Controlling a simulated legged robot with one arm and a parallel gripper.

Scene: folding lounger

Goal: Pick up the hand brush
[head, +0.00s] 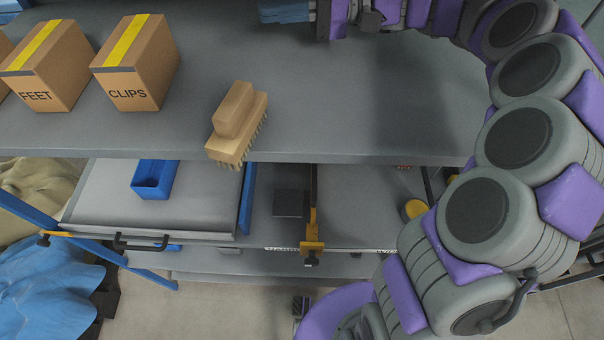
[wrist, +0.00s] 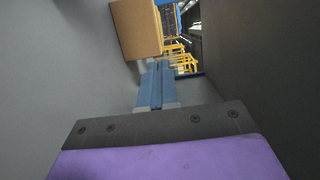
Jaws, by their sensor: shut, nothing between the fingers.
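The hand brush (head: 235,122) is light wood with pale bristles along its right and lower side. In the head view it lies at the front edge of the grey upper shelf (head: 340,105). My gripper (head: 268,11) is at the top of the head view, farther back than the brush and apart from it. Its blue fingers also show in the wrist view (wrist: 158,85), closed together with nothing between them. The brush does not show in the wrist view.
Cardboard boxes marked CLIPS (head: 137,62) and FEET (head: 47,65) stand left of the brush. A cardboard box (wrist: 137,28) is ahead of my fingers in the wrist view. Below the shelf are an open drawer (head: 95,200) and a blue bin (head: 153,180). The shelf right of the brush is clear.

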